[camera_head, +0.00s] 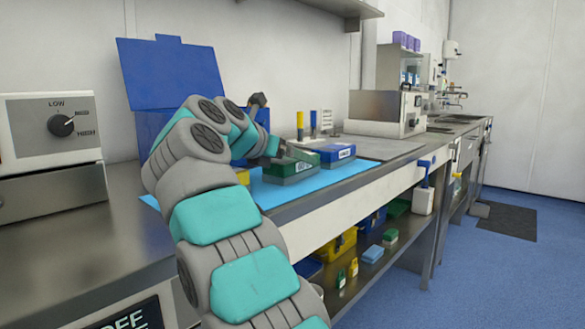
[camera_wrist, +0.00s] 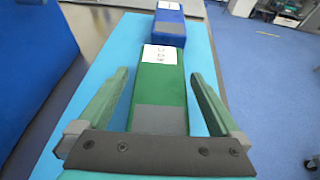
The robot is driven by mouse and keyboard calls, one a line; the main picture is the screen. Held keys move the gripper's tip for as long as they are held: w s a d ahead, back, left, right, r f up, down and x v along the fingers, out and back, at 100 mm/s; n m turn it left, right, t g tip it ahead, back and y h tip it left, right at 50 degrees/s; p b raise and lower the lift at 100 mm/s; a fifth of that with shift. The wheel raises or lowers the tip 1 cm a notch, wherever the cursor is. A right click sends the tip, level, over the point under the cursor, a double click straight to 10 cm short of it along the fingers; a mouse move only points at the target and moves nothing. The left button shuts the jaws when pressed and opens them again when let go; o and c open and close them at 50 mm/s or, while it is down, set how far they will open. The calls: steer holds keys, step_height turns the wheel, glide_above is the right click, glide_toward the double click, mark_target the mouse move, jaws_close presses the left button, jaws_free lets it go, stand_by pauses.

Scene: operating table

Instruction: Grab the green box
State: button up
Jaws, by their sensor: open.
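The green box (camera_wrist: 158,84) lies on the light blue mat (camera_wrist: 108,56) with a white label on its top, in the middle of the wrist view. My gripper (camera_wrist: 160,76) is open, with one finger on each side of the green box and a visible gap on both sides. The fingers do not appear to touch it. In the head view the green box (camera_head: 290,172) sits near the table's front edge, partly hidden by my gripper (camera_head: 290,153) above it.
A blue box (camera_head: 334,152) stands just beyond the green box on the mat. A yellow box (camera_head: 243,176) is partly hidden behind my arm. A large open blue case (camera_head: 160,72) stands at the back left. Several small boxes sit on the lower shelf (camera_head: 345,298).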

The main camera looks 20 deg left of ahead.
steer(key=shift+w+d+f, duration=0.25)
steer(key=shift+w+f, duration=0.1)
steer(key=shift+w, duration=0.25)
steer(key=shift+r, duration=0.1)
jaws_close()
stand_by(0.3)
